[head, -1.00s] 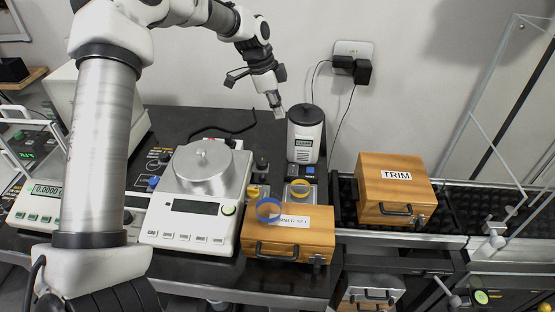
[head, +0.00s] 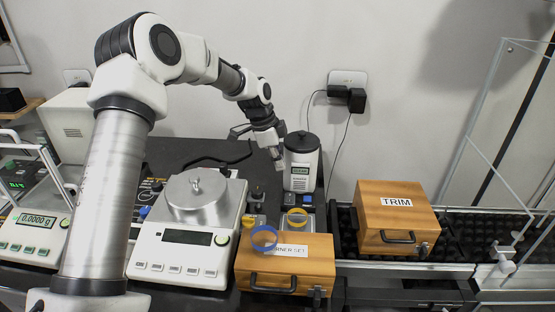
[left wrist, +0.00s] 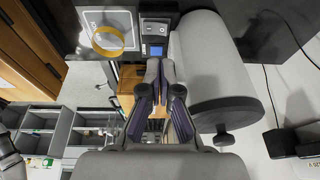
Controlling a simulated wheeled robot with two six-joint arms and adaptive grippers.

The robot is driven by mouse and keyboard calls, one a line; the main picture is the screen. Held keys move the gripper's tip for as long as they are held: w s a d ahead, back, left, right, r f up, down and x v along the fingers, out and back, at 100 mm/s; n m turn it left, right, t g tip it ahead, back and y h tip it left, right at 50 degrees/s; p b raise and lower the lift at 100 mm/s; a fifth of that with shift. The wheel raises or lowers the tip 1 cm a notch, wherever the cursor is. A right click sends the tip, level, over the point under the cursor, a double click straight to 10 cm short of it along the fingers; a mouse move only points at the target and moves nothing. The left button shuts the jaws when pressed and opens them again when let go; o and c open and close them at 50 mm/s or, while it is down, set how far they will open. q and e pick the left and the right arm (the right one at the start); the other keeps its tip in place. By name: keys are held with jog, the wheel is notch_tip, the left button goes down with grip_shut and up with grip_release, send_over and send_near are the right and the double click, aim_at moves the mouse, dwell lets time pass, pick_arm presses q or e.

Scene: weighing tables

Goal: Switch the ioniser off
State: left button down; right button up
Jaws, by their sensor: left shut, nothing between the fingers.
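A white cylindrical unit with a black top (head: 302,165) and a small display stands at the back of the dark bench. I take it to be the ioniser, though no name on it is legible. It lies large at the right in the left wrist view (left wrist: 212,60). Beside it there is a small grey switch box (left wrist: 154,27) with a blue screen below; the switch's position cannot be told. My left gripper (head: 281,164) is shut and empty, just left of the cylinder. In the left wrist view its fingertips (left wrist: 160,66) are below the blue screen. My right gripper is not in view.
A balance (head: 190,258) with a domed metal piece is left of a wooden box (head: 284,277) at the front. A yellow ring (head: 297,213) and a blue ring (head: 264,238) are near it. The TRIM box (head: 393,215) stands right. Wall adapters (head: 346,97) trail cables.

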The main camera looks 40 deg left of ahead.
aim_at(287, 195)
pick_arm(q)
jog(key=x, duration=0.6)
jog(key=a+x, duration=0.1)
jog(key=x, duration=0.2)
jog(key=shift+s+f+p, duration=0.1)
jog(key=shift+f+p, duration=0.3)
jog(key=shift+f, duration=0.1)
jog(key=shift+d, duration=0.1)
jog(key=shift+f+b, duration=0.55)
jog(key=shift+b, duration=0.15)
jog(key=shift+r, duration=0.1)
